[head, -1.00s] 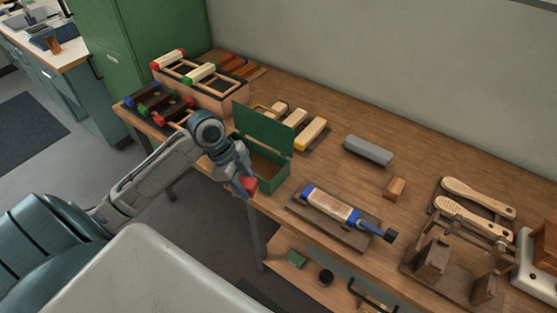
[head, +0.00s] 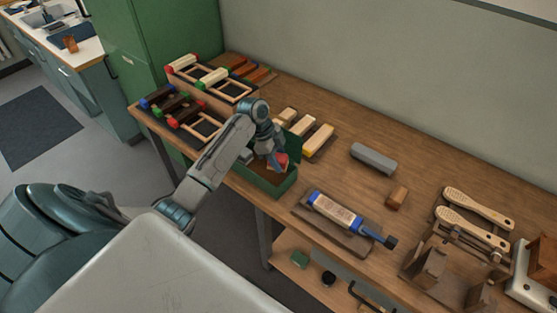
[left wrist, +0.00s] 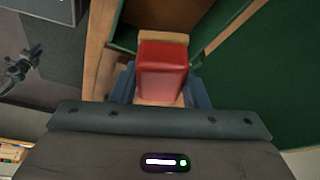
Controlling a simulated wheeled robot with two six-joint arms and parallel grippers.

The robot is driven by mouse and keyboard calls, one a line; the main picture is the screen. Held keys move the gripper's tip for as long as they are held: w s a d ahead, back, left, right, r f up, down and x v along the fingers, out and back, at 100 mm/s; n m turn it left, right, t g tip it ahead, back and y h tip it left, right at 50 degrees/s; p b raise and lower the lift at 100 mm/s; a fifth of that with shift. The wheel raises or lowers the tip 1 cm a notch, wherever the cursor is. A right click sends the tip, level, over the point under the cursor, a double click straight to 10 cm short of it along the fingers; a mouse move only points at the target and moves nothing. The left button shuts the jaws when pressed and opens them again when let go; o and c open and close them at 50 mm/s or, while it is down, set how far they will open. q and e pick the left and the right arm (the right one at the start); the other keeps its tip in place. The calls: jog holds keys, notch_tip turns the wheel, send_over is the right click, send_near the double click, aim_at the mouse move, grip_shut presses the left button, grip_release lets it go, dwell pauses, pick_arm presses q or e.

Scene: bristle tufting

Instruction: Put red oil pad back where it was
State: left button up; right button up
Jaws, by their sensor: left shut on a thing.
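The red oil pad (head: 280,161) is a small red block with a tan edge. My left gripper (head: 274,164) is shut on it. In the left wrist view the red oil pad (left wrist: 162,68) sits between the two blue-grey fingers. In the head view the pad appears over the open green box (head: 270,187), near its raised lid (head: 291,148). The wrist view shows green walls beyond the pad; I cannot tell how high above the box floor it is. My arm hides part of the box. My right gripper is not in view.
Brush blocks on a dark tray (head: 319,141) lie just behind the box. A blue-ended brush (head: 335,210) on a board lies to its right. Wooden racks (head: 190,118) stand at the left.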

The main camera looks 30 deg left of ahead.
pick_arm(q)
jog(key=shift+f+p, duration=0.3)
jog(key=shift+f, duration=0.6)
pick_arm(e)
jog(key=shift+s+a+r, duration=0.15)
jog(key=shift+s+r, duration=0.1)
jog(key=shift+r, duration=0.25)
pick_arm(q)
jog(key=shift+f, duration=0.1)
jog(key=shift+f+b, duration=0.35)
jog(key=shift+f, duration=0.2)
jog(key=o, duration=0.9)
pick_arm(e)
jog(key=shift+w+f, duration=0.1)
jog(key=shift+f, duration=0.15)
